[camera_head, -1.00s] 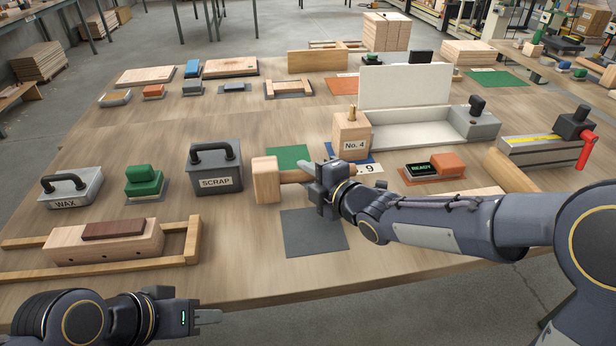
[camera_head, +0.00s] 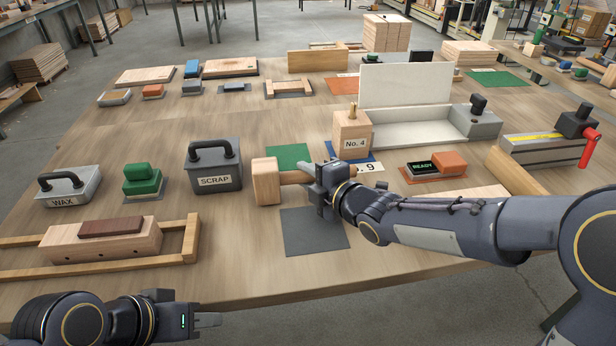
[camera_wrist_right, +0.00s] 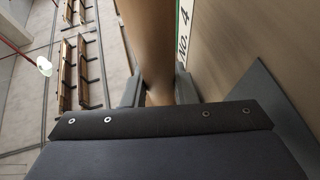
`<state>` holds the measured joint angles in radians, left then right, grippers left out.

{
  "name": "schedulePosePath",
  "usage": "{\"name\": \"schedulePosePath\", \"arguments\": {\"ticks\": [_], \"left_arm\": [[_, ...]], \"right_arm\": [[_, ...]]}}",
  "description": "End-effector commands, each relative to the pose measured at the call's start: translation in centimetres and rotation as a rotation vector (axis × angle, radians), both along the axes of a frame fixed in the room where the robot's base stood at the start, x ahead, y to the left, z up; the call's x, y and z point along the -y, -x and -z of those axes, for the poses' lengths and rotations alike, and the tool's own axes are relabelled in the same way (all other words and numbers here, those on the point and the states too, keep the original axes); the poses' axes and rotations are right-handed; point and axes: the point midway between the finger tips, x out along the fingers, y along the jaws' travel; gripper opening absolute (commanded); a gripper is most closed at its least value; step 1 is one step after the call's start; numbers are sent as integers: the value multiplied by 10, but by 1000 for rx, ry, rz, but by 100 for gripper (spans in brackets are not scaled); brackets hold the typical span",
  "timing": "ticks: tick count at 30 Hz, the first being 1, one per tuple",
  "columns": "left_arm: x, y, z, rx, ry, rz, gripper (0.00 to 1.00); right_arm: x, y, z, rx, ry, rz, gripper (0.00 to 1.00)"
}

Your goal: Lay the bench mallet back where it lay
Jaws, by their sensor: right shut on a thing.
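The bench mallet (camera_head: 267,181) has a pale wooden block head and a round wooden handle. My right gripper (camera_head: 322,178) is shut on its handle, with the head to the left of the fingers. The handle also shows between the fingers in the right wrist view (camera_wrist_right: 150,60). The mallet lies level, just behind a dark grey mat (camera_head: 314,238); whether it touches the table is hard to tell. My left gripper (camera_head: 208,320) is at the lower left, empty, in front of the table edge; its fingers look close together, and their gap cannot be made out.
A grey SCRAP box (camera_head: 215,173) stands just left of the mallet head. A wooden No. 4 block (camera_head: 351,135) stands behind the right gripper, near a green mat (camera_head: 288,157). A READY display with an orange block (camera_head: 449,163) is to the right. The grey mat is bare.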

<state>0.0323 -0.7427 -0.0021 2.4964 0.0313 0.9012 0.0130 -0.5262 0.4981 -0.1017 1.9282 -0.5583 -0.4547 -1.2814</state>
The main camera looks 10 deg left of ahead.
Motion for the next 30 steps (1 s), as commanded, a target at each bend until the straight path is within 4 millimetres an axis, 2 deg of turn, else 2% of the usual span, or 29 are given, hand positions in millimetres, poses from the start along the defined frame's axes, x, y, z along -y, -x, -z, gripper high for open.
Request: {"name": "schedulePosePath", "arguments": {"ticks": [5, 6, 9, 12, 17, 18, 28, 30], "left_arm": [[0, 0, 6, 0, 0, 0, 36], [0, 0, 6, 0, 0, 0, 36], [0, 0, 5, 0, 0, 0, 36], [0, 0, 5, 0, 0, 0, 36], [0, 0, 5, 0, 0, 0, 36], [0, 0, 5, 0, 0, 0, 36], [0, 0, 5, 0, 0, 0, 36], [0, 0, 5, 0, 0, 0, 36]], "right_arm": [[0, 0, 2, 4, -4, 0, 0], [0, 0, 2, 4, -4, 0, 26], [0, 0, 1, 4, -4, 0, 40], [0, 0, 2, 2, -2, 0, 51], [0, 0, 3, 1, -1, 0, 51], [0, 0, 4, -2, 3, -1, 53], [0, 1, 7, -7, 6, 0, 96], [0, 1, 8, -11, 8, 0, 100]]}}
